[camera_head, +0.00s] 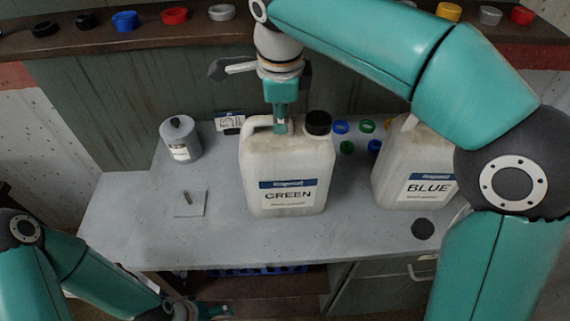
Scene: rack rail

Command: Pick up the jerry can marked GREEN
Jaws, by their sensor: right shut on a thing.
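The jerry can marked GREEN (288,180) is a dirty white can with a black cap. It stands upright at the middle of the grey bench. My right gripper (281,127) points down from above and is shut on the can's handle, left of the cap. The fingertips are partly hidden at the handle. My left gripper (208,309) is low at the bottom edge, below the bench front and away from the can. It is small and partly cut off, so its jaws are unclear.
A can marked BLUE (410,165) stands to the right, partly behind my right arm. A grey canister (180,139) stands at the left. Several loose caps (367,126) lie between the cans. A shelf (100,36) with coloured caps runs along the back. The left front bench is mostly clear.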

